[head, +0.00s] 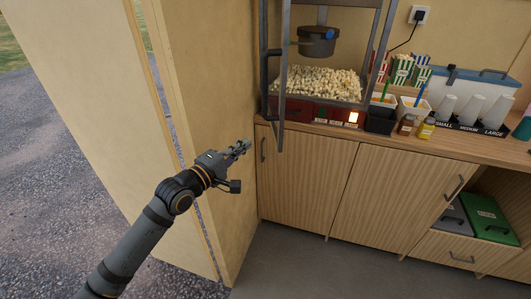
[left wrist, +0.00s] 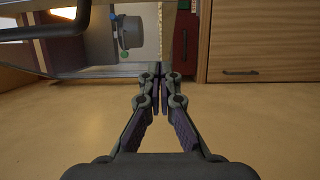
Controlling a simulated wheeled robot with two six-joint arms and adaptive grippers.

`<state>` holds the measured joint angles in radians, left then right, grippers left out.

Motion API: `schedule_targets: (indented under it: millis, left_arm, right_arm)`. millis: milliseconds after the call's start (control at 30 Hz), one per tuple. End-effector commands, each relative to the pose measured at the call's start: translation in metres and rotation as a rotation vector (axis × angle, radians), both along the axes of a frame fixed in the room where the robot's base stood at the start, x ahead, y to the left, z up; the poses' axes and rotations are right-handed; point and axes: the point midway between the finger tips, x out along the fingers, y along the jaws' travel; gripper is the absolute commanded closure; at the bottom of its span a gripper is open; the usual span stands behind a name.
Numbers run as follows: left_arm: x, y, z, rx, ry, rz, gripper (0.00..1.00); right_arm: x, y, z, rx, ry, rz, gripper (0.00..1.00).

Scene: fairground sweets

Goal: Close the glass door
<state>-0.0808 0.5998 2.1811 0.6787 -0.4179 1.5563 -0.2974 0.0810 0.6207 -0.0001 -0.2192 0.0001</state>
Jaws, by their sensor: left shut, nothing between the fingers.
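The popcorn machine (head: 318,75) stands on the counter at the back, with popcorn heaped inside. Its glass door (head: 281,120) has a dark frame and stands open, swung out past the counter's front edge and seen nearly edge-on. A dark bar handle (head: 265,65) is on it. My left gripper (head: 247,145) is shut and empty, left of the door's lower corner and close to the side wall, apart from the door as far as I can tell. In the left wrist view its fingers (left wrist: 165,72) meet, and a dark handle bar (left wrist: 62,28) shows at upper left.
A tan side wall (head: 215,90) is close by my left gripper. The wooden cabinet (head: 305,175) below the counter is shut. Black bins (head: 381,121), sauce bottles (head: 427,128) and cup stacks (head: 468,108) stand right of the machine. The floor in front is clear.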

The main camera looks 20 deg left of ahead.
Motion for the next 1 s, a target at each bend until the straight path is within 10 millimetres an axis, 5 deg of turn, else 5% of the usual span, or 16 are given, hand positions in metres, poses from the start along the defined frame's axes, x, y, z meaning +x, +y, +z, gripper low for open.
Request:
schedule_targets:
  millis: [200, 500, 1000]
  left_arm:
    - [0.038, -0.018, 0.005, -0.013, -0.004, -0.008, 1.0]
    - [0.049, -0.048, 0.004, -0.004, 0.0, -0.006, 1.0]
    - [0.051, -0.052, 0.003, -0.001, -0.001, -0.002, 1.0]
  right_arm:
    - [-0.001, 0.0, -0.008, 0.0, 0.002, 0.0, 0.61]
    - [-0.003, 0.0, -0.001, 0.0, 0.004, 0.0, 0.61]
    - [-0.003, 0.001, 0.0, 0.002, 0.005, 0.0, 0.61]
